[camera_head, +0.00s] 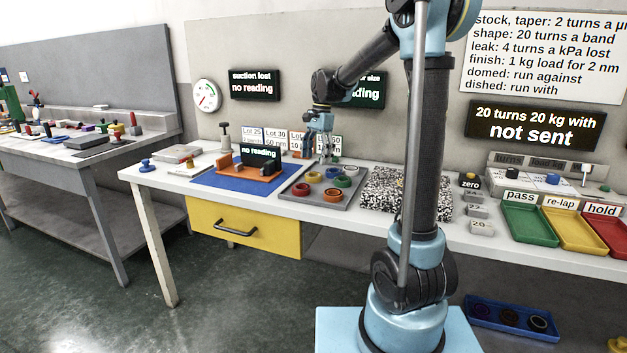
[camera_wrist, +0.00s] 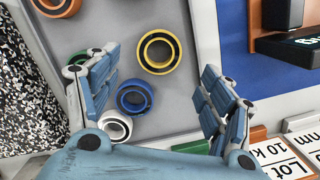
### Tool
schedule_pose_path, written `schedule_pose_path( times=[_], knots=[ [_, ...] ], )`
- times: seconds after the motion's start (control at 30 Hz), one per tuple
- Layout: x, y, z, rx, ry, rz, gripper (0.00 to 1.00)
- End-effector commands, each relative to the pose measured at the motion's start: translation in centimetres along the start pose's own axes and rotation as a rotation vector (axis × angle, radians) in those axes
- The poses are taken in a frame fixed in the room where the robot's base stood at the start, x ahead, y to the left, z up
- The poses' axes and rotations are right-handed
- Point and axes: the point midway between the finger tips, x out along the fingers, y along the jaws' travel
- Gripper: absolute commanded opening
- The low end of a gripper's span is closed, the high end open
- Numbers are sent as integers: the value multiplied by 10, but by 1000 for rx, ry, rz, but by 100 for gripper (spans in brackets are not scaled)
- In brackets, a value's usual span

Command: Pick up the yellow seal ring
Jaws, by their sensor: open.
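The yellow seal ring (camera_wrist: 140,53) lies flat on a grey tray, with a dark inner ring. A blue ring (camera_wrist: 121,98) lies close beside the yellow one.
On the grey tray (camera_head: 292,194) are also an orange ring (camera_head: 332,200), a white ring (camera_wrist: 104,121) and a green ring, partly hidden by my finger. A blue mat (camera_head: 222,182) with an orange fixture lies left. A speckled plate (camera_head: 381,197) lies right. Lot cards stand behind.

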Motion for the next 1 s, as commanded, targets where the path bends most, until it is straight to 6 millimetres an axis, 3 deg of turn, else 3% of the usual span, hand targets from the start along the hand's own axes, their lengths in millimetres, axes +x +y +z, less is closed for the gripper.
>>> schedule_pose_path(
  times=[0.23, 0.53, 0.87, 1.0],
  knots=[
    [15, 0, 1, 0, 0, 0, 74],
    [52, 1, 3, 1, 0, 0, 74],
    [58, 1, 4, 1, 0, 0, 74],
    [58, 1, 3, 1, 0, 0, 47]
  ],
)
